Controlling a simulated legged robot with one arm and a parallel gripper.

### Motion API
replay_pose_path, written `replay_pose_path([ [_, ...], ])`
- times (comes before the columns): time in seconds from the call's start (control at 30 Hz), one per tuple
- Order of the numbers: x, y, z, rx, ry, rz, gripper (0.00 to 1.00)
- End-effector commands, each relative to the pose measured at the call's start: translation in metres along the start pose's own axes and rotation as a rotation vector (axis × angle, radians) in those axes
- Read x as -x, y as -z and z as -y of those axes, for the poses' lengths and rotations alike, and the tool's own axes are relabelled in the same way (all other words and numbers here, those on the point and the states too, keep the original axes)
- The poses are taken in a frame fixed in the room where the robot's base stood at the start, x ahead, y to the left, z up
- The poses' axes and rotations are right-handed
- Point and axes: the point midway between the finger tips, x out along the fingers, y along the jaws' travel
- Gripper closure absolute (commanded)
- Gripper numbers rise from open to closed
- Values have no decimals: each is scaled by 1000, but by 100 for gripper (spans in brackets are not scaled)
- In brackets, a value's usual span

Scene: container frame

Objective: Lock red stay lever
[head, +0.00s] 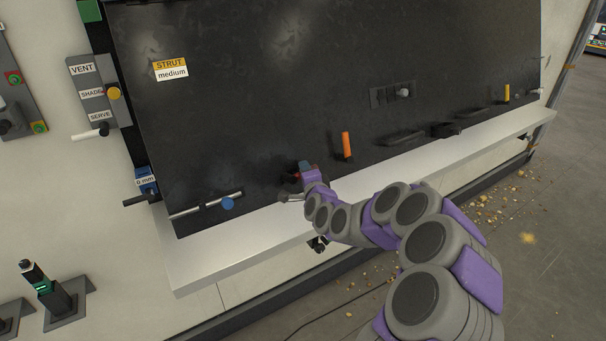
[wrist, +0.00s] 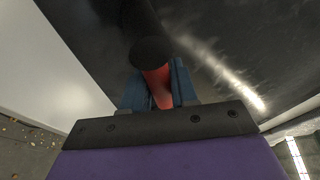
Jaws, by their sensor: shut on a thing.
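The red stay lever (wrist: 160,84) shows in the wrist view as a red grip with a black round end, against the dark panel. My gripper (wrist: 158,92) has its blue fingers on both sides of the red grip and is shut on it. In the head view my gripper (head: 305,170) is at the lower part of the black panel, left of the orange lever. There the red lever is mostly hidden by my gripper and wrist.
The black panel (head: 260,95) carries an orange lever (head: 346,145), a yellow lever (head: 506,93), black handles (head: 403,137) and a blue knob (head: 227,203). A white ledge (head: 215,255) runs below it. Switch boxes (head: 100,90) are at left. Floor at right has scattered crumbs.

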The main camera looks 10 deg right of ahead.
Motion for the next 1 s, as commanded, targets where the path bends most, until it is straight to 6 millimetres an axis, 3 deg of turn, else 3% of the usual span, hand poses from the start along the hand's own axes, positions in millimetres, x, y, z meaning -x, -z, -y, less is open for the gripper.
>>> replay_pose_path([
  [0.03,0,-3,-7,-25,-17,0,100],
  [0.33,-2,-2,-12,-116,-49,-22,100],
  [0.83,-1,-2,-14,-135,-60,-25,100],
  [0.87,-1,-2,-15,-135,-60,-25,71],
  [1.0,-1,-2,-14,-133,-58,-25,58],
])
